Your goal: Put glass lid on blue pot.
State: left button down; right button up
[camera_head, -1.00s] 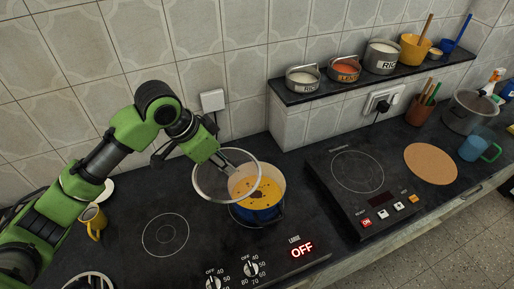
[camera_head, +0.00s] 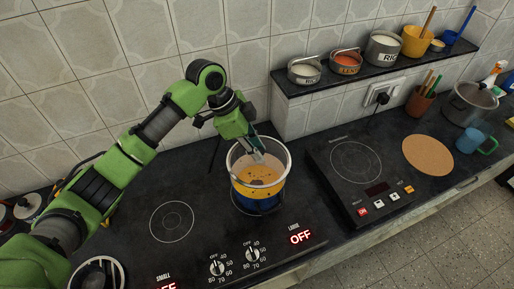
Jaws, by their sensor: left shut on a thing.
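The blue pot (camera_head: 257,198) stands on the back right burner of the dark hob and holds orange soup with dark bits. The round glass lid (camera_head: 285,170), clear with a grey rim, is over the pot's mouth, and the soup shows through it. I cannot tell whether its rim touches the pot or is slightly above it. My left gripper (camera_head: 258,155) reaches down from the upper left and is shut on the lid near its middle; its fingertips partly hide the handle. My right gripper is out of view.
A separate black hotplate (camera_head: 368,180) stands right of the pot, with a cork mat (camera_head: 428,155) beyond it. A shelf (camera_head: 370,75) with several tins runs behind. A terracotta utensil holder (camera_head: 419,104), a blue mug (camera_head: 474,141) and a steel pot (camera_head: 470,103) are farther right. The left burner (camera_head: 172,221) is empty.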

pick_arm(q)
jog(key=shift+r+p, duration=0.2)
jog(key=shift+p, duration=0.2)
jog(key=shift+f+b, duration=0.55)
jog(key=shift+f, duration=0.35)
jog(key=shift+f+b, duration=0.8)
jog(key=shift+f, duration=1.15)
jog(key=shift+p, duration=0.6)
jog(key=shift+f+b, duration=0.4)
jog(key=shift+f, duration=0.4)
jog(key=c, duration=1.7)
grip_release()
